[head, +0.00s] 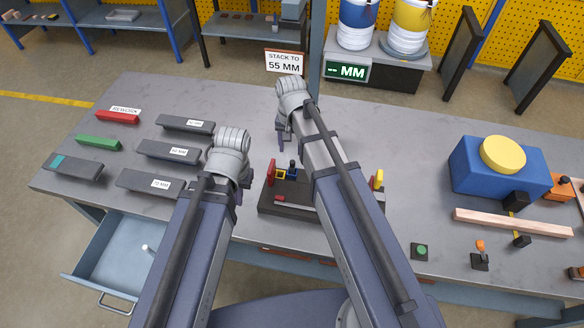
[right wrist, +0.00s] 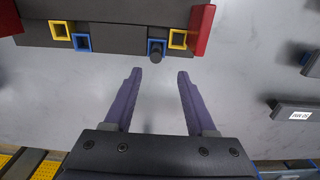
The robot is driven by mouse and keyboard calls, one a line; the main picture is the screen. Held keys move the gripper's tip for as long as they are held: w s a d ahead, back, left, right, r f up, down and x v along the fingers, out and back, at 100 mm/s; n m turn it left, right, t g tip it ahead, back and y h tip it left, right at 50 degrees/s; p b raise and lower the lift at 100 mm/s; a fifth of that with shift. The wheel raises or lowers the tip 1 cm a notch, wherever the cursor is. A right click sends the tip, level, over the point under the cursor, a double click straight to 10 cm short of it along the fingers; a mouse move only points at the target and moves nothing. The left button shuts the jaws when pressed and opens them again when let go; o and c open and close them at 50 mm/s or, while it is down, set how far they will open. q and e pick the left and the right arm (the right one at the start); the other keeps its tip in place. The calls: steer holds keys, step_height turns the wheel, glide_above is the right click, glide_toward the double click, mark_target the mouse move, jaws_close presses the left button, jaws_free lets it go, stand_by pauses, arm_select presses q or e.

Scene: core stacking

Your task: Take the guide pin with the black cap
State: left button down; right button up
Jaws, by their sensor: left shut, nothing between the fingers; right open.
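The guide pin with the black cap (right wrist: 156,52) stands at a blue square frame on the edge of a dark fixture (right wrist: 110,40) in the right wrist view. In the head view the black cap (head: 292,165) shows beside a yellow frame on the fixture (head: 268,204). My right gripper (right wrist: 160,75) is open and empty, its fingertips just short of the pin and roughly to either side of it. In the head view my right gripper (head: 281,141) is behind the fixture. My left gripper (head: 242,190) is shut and empty, left of the fixture; its fingertips are mostly hidden.
Red blocks (right wrist: 202,30) stand at the fixture's ends. Dark labelled bars (head: 150,183), a red bar (head: 118,117) and a green bar (head: 98,143) lie on the left of the table. A blue box (head: 485,170) stands right. A drawer (head: 110,262) is open at front left.

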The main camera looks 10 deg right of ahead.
mark_target(292, 162)
arm_select(q)
step_height(292, 162, down, 2)
steer(key=shift+f+b, duration=0.1)
steer(key=shift+b, duration=0.65)
arm_select(e)
step_height(292, 162, down, 2)
steer(key=shift+f, duration=0.1)
steer(key=shift+f, duration=0.1)
arm_select(q)
step_height(292, 162, down, 5)
steer(key=b, duration=0.5)
steer(key=shift+f, duration=0.15)
arm_select(e)
steer(key=f, duration=0.2)
steer(key=s+f, duration=0.1)
steer(key=f, duration=0.2)
steer(key=shift+d, duration=0.15)
jaws_close()
